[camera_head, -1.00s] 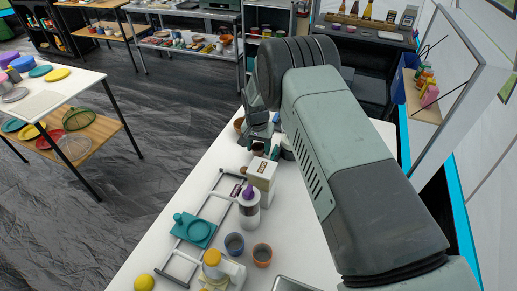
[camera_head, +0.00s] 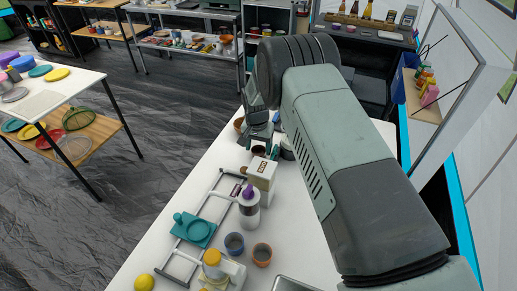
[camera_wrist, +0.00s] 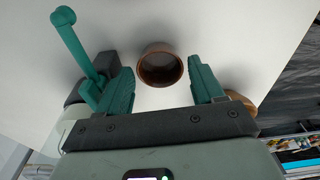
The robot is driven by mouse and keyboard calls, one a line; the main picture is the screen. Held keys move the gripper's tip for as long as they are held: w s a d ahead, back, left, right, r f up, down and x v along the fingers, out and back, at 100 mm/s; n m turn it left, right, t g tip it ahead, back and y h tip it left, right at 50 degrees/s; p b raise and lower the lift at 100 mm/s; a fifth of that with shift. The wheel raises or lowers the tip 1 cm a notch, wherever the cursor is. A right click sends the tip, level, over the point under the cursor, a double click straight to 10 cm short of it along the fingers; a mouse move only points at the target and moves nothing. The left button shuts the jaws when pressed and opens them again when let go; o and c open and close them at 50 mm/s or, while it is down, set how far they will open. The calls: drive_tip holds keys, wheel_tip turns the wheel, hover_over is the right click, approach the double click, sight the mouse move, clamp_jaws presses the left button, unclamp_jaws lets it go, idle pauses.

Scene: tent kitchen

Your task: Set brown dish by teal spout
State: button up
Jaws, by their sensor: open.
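The brown dish (camera_wrist: 159,70) is a small round bowl, open side up, on the white table. In the head view it shows as a small dark brown round (camera_head: 258,149) below my gripper (camera_head: 262,143). In the wrist view my gripper (camera_wrist: 162,78) is open, its teal fingers on either side of the dish, with a gap at each side. I cannot tell how far the fingertips are above the table. The teal spout (camera_wrist: 78,40), a thin rod with a round tip, stands left of the dish, partly behind the left finger. Its base is mostly hidden.
A wooden bowl (camera_head: 239,124) lies beyond the dish, at the table's left edge. A cream box-shaped appliance (camera_head: 261,173), a purple-topped canister (camera_head: 249,206) and two cups (camera_head: 262,254) stand nearer. A dark and pale item (camera_head: 287,150) is right of the dish.

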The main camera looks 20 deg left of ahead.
wheel_tip(320, 180, up, 11)
drive_tip(key=s, duration=0.1)
drive_tip(key=shift+f, duration=0.2)
drive_tip(key=s+d+r+t, duration=0.1)
drive_tip(key=s+d+r, duration=0.2)
drive_tip(key=d+r, duration=0.9)
drive_tip(key=s+d+r+t, duration=0.1)
drive_tip(key=s+d+r, duration=0.2)
drive_tip(key=d+r, duration=0.9)
drive_tip(key=s+d+r+t, duration=0.1)
drive_tip(key=s+d+r, duration=0.4)
drive_tip(key=s+r, duration=0.45)
drive_tip(key=s+d+f, duration=0.1)
drive_tip(key=s+d, duration=0.2)
drive_tip(key=s, duration=0.4)
drive_tip(key=s+d+t, duration=0.1)
drive_tip(key=s+d, duration=0.2)
drive_tip(key=s, duration=0.5)
drive_tip(key=shift+d+f, duration=0.15)
drive_tip(key=shift+f, duration=0.25)
